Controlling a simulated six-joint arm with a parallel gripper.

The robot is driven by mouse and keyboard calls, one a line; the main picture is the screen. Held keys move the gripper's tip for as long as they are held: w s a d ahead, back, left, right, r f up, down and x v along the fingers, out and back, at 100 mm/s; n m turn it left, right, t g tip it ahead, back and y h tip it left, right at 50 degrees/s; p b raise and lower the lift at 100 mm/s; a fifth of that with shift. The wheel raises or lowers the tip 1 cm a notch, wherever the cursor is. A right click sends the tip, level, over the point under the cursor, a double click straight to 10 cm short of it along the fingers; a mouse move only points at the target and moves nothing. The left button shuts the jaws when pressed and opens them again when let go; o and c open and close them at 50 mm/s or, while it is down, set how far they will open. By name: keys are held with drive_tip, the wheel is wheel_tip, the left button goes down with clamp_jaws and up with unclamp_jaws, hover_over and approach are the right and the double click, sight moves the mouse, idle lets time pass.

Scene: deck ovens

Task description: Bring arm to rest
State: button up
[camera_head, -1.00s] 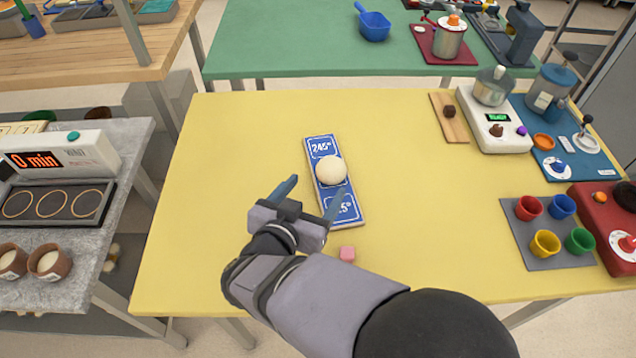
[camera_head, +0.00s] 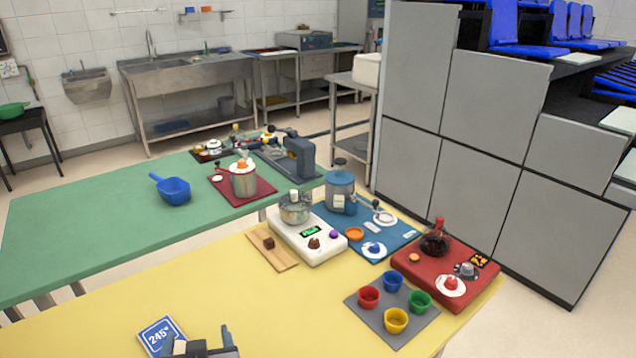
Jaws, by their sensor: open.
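My gripper (camera_head: 197,340) shows only in part at the bottom edge of the head view, over the yellow table (camera_head: 110,305). Its two blue-grey fingers stand apart with nothing between them. The rest of my arm is below the frame. The blue board marked 245° (camera_head: 158,331) lies just behind the left finger, with its lower part hidden or cut off. The pale ball and the pink cube are not in view.
On the yellow table's right stand a white scale with a pot (camera_head: 305,240), a blue mat with a jar (camera_head: 340,190), a red base with a flask (camera_head: 440,280) and several coloured cups on a grey mat (camera_head: 365,318). A green table (camera_head: 90,235) stands behind.

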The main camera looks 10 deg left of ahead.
drive_tip(key=w+d+m+g+h+p, duration=0.1)
drive_tip(key=w+d+g+p, duration=0.15)
drive_tip(key=d, duration=0.65)
drive_tip(key=w+d+g+h+p, duration=0.1)
drive_tip(key=w+d+g+p, duration=0.15)
drive_tip(key=d, duration=0.65)
drive_tip(key=s+d+m+g+h+p, duration=0.1)
drive_tip(key=s+d, duration=0.5)
drive_tip(key=d, duration=0.6)
drive_tip(key=s+d+m+g+h+p, duration=0.2)
drive_tip(key=s+d, duration=0.4)
drive_tip(key=d, duration=0.7)
drive_tip(key=shift+s+d+r+g+h, duration=0.3)
drive_tip(key=shift+g+h, duration=0.3)
drive_tip(key=shift+g, duration=0.5)
drive_tip(key=shift+f, duration=0.1)
